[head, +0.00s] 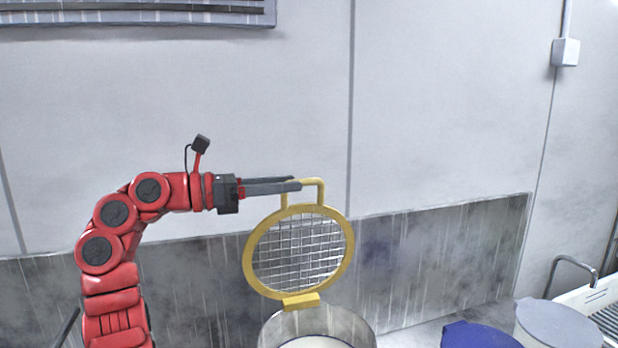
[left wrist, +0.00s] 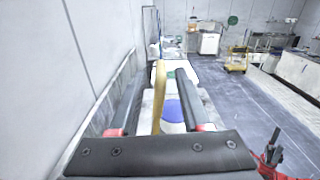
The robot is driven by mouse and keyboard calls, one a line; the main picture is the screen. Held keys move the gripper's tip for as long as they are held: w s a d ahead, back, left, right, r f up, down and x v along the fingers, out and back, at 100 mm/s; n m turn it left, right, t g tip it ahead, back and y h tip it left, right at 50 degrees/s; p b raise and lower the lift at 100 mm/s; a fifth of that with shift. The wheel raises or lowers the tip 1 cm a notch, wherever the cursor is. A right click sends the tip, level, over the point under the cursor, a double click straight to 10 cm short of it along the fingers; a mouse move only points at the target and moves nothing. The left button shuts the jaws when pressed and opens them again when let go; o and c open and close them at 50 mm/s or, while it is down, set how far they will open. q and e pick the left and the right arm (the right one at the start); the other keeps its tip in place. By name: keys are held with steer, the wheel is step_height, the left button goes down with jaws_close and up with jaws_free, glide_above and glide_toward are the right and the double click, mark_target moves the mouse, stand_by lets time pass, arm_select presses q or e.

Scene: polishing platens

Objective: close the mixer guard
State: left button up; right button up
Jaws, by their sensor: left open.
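The mixer guard (head: 300,255) is a round wire mesh in a yellow ring. It stands raised, nearly upright, on a yellow hinge block (head: 301,301) at the rim of the metal mixer bowl (head: 345,322). A yellow handle (head: 320,192) sticks up from its top edge. My left gripper (head: 298,184) is level with the handle. Its fingers are open on both sides of the handle bar. In the left wrist view, the yellow bar (left wrist: 158,92) shows between my left gripper's spread fingers (left wrist: 156,88), apart from both.
A blue lid (head: 478,337) and a grey lid (head: 556,322) stand to the right of the bowl. A sink (head: 600,304) with a tap (head: 573,262) is at the far right. A pale wall (head: 430,110) rises behind the guard.

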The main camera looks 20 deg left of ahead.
mark_target(309, 182)
arm_select(q)
steer(key=p+x, duration=0.1)
steer(key=x, duration=0.3)
steer(key=shift+d+r, duration=0.1)
steer(key=shift+d, duration=0.1)
steer(key=shift+w+d, duration=0.3)
steer(key=shift+w, duration=0.05)
steer(key=shift+s, duration=0.1)
jaws_close()
stand_by(0.9)
